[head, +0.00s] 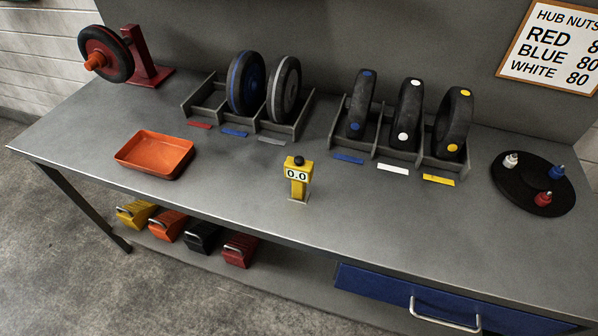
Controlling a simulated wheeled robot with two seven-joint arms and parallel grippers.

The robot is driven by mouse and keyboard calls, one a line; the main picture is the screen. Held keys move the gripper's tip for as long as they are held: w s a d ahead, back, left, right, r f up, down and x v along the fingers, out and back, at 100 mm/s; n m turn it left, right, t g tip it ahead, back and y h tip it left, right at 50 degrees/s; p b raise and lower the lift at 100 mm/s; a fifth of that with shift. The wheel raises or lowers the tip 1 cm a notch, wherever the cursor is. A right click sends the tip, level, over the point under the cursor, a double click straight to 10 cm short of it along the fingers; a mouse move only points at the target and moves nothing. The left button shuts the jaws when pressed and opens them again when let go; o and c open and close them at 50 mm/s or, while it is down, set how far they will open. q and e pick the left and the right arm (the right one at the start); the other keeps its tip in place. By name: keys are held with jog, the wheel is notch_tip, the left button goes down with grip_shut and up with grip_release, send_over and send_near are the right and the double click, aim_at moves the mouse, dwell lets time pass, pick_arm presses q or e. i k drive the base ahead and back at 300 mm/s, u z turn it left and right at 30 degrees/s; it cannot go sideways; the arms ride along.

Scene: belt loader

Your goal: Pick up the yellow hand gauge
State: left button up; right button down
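The yellow hand gauge (299,179) stands upright on the grey bench near the middle of its front half. Its white display reads 0.0, and it has a black knob on top and a small base plate below. Nothing touches it. Neither my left gripper nor my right gripper shows in the head view.
An orange tray (154,154) lies left of the gauge on the bench (230,185). Behind stand a left wheel rack (205,98) and a right tyre rack (393,149). A black round plate (515,195) with coloured pieces is at right. Bench around the gauge is clear.

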aim_at(300, 176)
jog(key=k, duration=0.5)
jog(key=u, duration=1.85)
jog(key=i, duration=1.3)
jog(key=z, duration=2.5)
